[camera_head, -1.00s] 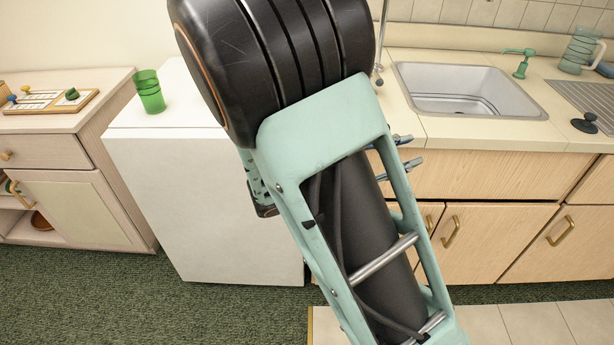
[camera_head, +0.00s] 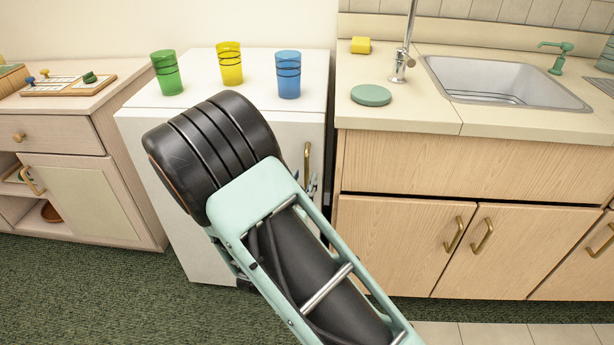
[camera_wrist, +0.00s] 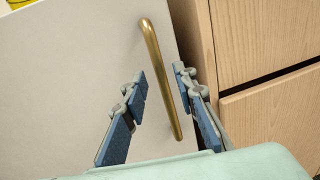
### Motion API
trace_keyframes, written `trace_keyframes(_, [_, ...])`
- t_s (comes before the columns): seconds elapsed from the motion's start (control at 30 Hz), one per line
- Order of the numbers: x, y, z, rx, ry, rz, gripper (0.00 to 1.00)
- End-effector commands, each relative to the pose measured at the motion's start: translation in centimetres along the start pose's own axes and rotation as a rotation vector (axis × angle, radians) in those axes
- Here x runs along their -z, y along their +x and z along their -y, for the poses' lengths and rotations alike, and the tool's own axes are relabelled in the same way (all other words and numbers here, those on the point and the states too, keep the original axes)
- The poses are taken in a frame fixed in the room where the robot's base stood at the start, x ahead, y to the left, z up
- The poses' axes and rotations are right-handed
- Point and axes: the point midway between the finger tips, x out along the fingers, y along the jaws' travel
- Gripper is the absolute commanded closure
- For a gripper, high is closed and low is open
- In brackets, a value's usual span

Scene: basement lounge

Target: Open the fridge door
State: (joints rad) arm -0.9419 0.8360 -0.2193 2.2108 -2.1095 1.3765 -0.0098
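The white fridge (camera_head: 160,133) stands between the wooden cabinets, and its door looks shut. Its upright brass handle (camera_head: 307,165) is at the door's right edge, partly behind my arm; in the wrist view the handle (camera_wrist: 151,45) runs down the door's right side. My gripper (camera_wrist: 160,85) is open, with one blue-padded finger on each side of the handle in the picture. The handle appears between the fingers; I cannot tell whether either touches it. In the head view my arm hides the lower middle of the door and most of my gripper.
Green (camera_head: 166,73), yellow (camera_head: 229,64) and blue (camera_head: 288,75) cups stand on the fridge. The sink counter (camera_head: 400,115) and wooden cabinet (camera_head: 430,165) adjoin closely on the right. A low cabinet (camera_head: 75,195) stands left. Green carpet (camera_head: 90,280) lies open in front.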

Motion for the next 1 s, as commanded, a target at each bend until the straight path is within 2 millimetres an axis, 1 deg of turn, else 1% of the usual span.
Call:
trace_keyframes(0.03, [0.1, 0.9, 0.1, 0.003, 0.002, 0.002, 0.74])
trace_keyframes(0.2, [0.0, 2.9, 0.1, 0.003, 0.002, 0.002, 0.74])
trace_keyframes(0.33, [0.0, 3.5, 0.0, 0.0, 0.001, 0.0, 0.74])
trace_keyframes(0.57, [0.0, 3.6, 0.0, 0.001, 0.001, 0.0, 0.74])
trace_keyframes(0.6, [0.0, 3.6, 0.0, 0.001, 0.001, 0.0, 0.75])
trace_keyframes(0.83, [0.0, 3.5, 0.1, 0.001, 0.001, 0.0, 1.0])
trace_keyframes(1.0, [0.0, 3.5, 0.1, 0.001, 0.001, 0.0, 1.0])
